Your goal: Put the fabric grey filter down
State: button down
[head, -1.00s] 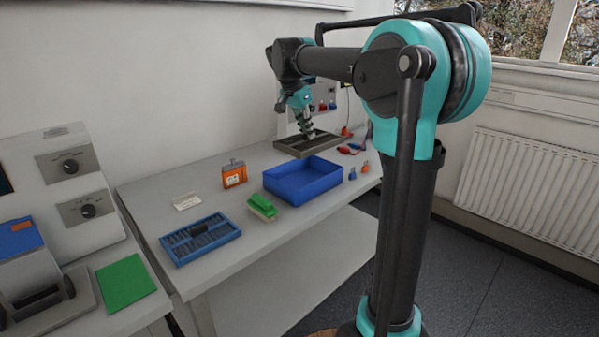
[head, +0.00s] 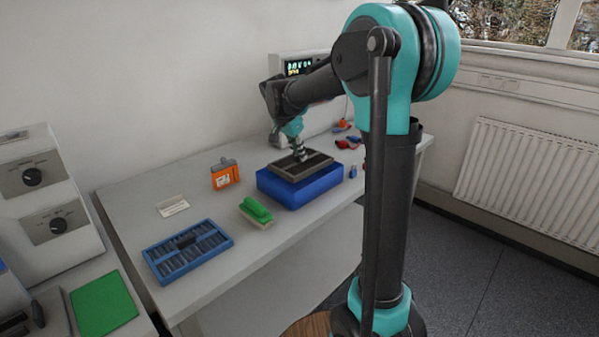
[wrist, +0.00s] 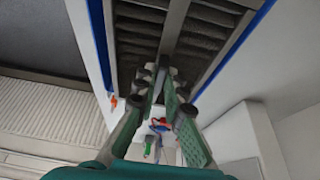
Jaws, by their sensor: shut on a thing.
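The grey filter (head: 282,167) is a flat framed panel with dark slats. In the head view it lies level over the blue bin (head: 302,193) and covers most of its opening; I cannot tell whether it touches the rim. My gripper (head: 300,155) points down at the filter's middle and is shut on it. In the wrist view my fingers (wrist: 160,82) close on the filter's middle bar, with dark slats of the filter (wrist: 212,38) on both sides. Blue edges of the bin (wrist: 99,40) show beyond the filter's frame.
A green brush (head: 256,210) and a blue slotted tray (head: 187,250) are left of the bin. An orange box (head: 225,175) and a white card holder (head: 172,206) stand behind them. Red and blue clips (head: 347,142) lie at the back right. Bare table shows around the bin.

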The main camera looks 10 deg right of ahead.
jog(key=shift+f, duration=3.45)
jog(key=c, duration=1.6)
grip_release()
jog(key=shift+f, duration=0.1)
jog(key=v, duration=1.2)
jog(key=shift+d, duration=0.1)
